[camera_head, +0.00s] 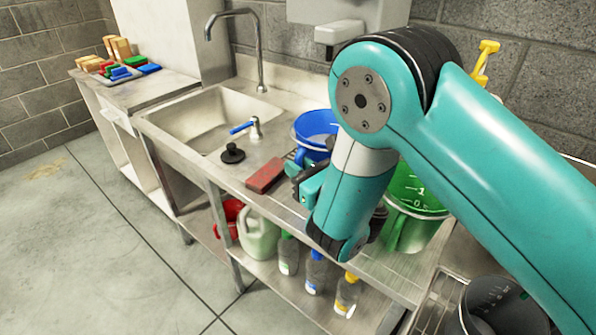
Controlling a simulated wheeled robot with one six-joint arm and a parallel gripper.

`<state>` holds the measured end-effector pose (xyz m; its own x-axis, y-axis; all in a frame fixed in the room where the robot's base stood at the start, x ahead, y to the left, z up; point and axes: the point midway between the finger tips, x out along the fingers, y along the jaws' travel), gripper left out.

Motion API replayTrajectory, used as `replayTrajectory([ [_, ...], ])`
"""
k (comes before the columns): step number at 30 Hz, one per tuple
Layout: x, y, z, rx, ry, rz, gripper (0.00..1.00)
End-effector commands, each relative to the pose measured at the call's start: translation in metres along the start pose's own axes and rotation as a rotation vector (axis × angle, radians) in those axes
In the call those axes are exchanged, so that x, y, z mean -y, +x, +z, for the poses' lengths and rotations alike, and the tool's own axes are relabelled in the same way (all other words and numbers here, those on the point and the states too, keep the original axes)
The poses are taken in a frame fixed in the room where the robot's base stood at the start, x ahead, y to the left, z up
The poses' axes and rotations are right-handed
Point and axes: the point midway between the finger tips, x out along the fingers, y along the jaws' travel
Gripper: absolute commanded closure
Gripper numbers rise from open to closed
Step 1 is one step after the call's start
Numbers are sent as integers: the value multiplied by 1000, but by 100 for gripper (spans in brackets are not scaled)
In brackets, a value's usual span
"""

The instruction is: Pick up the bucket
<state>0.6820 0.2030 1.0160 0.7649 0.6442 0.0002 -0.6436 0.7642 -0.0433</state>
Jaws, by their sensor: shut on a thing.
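A blue bucket (310,128) is behind my arm at the back of the steel counter, right of the sink. Its rim and open top show, and its right side is hidden by my arm. My gripper (294,168) is at the bucket's lower front left and is shut on it; the exact contact is mostly hidden. I cannot tell whether the bucket's base touches the counter. A green bucket (412,192) with white measuring marks stands right of my arm. A dark bucket (496,306) is at the lower right, and a red bucket (229,213) is on the shelf below.
A red block (265,176), a black plunger-like item (232,154) and a blue-handled tool (246,128) lie near the sink (205,122). Bottles (314,271) and a pale jug (258,238) fill the lower shelf. Coloured pads (122,72) sit far left. Floor at left is clear.

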Motion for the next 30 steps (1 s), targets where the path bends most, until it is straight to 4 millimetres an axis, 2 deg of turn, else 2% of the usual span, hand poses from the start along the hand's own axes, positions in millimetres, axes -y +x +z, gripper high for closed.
replayTrajectory([
  [1, 0, 1, 15, 5, -7, 1, 100],
  [15, 3, 1, 76, 4, -8, 0, 100],
  [30, 5, 1, 121, 4, -7, 0, 100],
])
